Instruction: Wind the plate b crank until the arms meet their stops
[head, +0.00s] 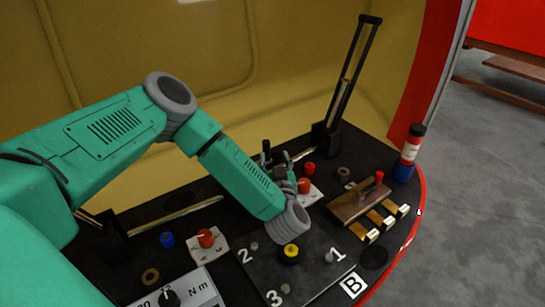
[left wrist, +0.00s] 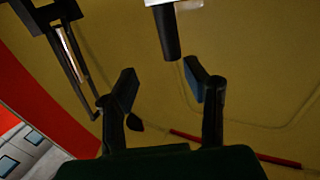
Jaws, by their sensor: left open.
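Plate B (head: 325,279) is a dark plate at the front edge of the console. It carries the numbers 1, 2 and 3, small grey studs, a yellow-and-black knob (head: 290,254) and a white B label (head: 353,285). In the left wrist view, a black cylindrical handle (left wrist: 167,35) extends from a pale piece at the top edge; I cannot tell for sure that it is the crank. My left gripper (left wrist: 160,82) is open and empty, with the handle beyond its fingertips and roughly between them. In the head view the gripper (head: 277,165) is partly hidden behind my wrist. My right gripper is out of view.
A tall black frame lever (head: 352,75) stands at the back right. A brown block with a red knob (head: 379,176) and brass tabs are right of plate B. A red-and-blue bottle (head: 408,155) stands at the console's right edge. A red knob (head: 206,238) is at the left.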

